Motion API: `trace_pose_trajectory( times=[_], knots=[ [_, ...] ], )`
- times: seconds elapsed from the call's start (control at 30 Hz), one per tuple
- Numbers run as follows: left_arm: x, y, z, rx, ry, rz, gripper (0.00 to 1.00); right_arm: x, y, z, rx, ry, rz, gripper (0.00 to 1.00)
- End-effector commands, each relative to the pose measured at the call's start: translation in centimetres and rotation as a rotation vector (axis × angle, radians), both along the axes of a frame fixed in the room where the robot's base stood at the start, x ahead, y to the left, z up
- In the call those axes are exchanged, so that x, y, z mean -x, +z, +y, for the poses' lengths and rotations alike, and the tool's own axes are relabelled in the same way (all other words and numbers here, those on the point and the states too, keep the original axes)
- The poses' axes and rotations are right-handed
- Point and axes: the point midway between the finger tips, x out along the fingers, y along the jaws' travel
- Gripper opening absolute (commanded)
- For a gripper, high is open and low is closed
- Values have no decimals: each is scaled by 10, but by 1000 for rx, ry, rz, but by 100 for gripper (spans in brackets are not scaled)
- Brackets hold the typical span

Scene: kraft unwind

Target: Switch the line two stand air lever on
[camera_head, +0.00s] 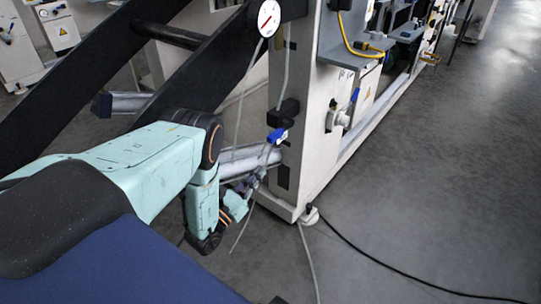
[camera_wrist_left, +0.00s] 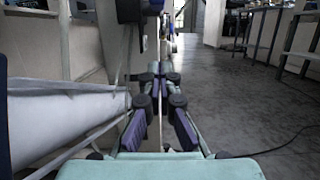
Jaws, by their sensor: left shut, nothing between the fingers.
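A blue lever (camera_head: 277,136) sits on a small valve below a black block (camera_head: 288,112) on the pale machine stand (camera_head: 303,160). A round white gauge (camera_head: 268,18) is above it, with thin hoses hanging down. A second blue lever (camera_head: 355,95) is on the stand's side face, by a round grey fitting. I cannot read which lever is line two's. My left gripper (camera_head: 257,178) is just below the first lever, apart from it, shut and empty. In the left wrist view its fingers (camera_wrist_left: 159,80) come together ahead. My right gripper is not in view.
A pale roll or tube (camera_wrist_left: 65,115) lies close on the left in the wrist view. Dark slanted beams (camera_head: 190,75) stand behind my left arm. A black cable (camera_head: 400,275) runs over the grey floor, which is otherwise open to the right.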

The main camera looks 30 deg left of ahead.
Motion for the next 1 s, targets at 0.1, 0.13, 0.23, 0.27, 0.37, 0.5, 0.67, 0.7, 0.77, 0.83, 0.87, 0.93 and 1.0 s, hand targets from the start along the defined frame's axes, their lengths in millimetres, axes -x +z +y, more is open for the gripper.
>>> trace_pose_trajectory(
  times=[0.1, 0.13, 0.23, 0.27, 0.37, 0.5, 0.67, 0.7, 0.77, 0.83, 0.87, 0.93, 1.0],
  knots=[
    [-25, 8, -3, 0, -3, -9, 0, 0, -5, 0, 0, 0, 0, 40],
    [-30, 9, -3, 0, -2, -8, 0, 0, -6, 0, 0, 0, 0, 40],
    [-48, 14, -4, 0, -2, -9, 0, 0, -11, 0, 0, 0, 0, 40],
    [-54, 15, -5, 0, -2, -8, 0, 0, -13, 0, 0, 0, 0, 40],
    [-63, 25, -4, 2, 2, -5, 0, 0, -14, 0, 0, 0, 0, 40],
    [-62, 43, -4, 2, 1, -5, 0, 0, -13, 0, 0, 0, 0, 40],
    [-62, 54, -4, 1, 1, -4, 0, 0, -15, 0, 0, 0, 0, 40],
    [-61, 55, -4, 1, 1, -4, 0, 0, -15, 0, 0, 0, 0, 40],
    [-61, 57, -5, 0, 0, -3, 0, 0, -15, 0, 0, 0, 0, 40],
    [-61, 58, -5, 0, -1, -3, 0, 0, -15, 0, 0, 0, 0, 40],
    [-61, 58, -5, 0, -1, -3, 0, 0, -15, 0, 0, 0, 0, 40],
    [-61, 58, -5, 0, -1, -3, 0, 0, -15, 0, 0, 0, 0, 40],
    [-61, 58, -5, 0, -1, -3, 0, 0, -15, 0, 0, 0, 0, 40]
  ],
)
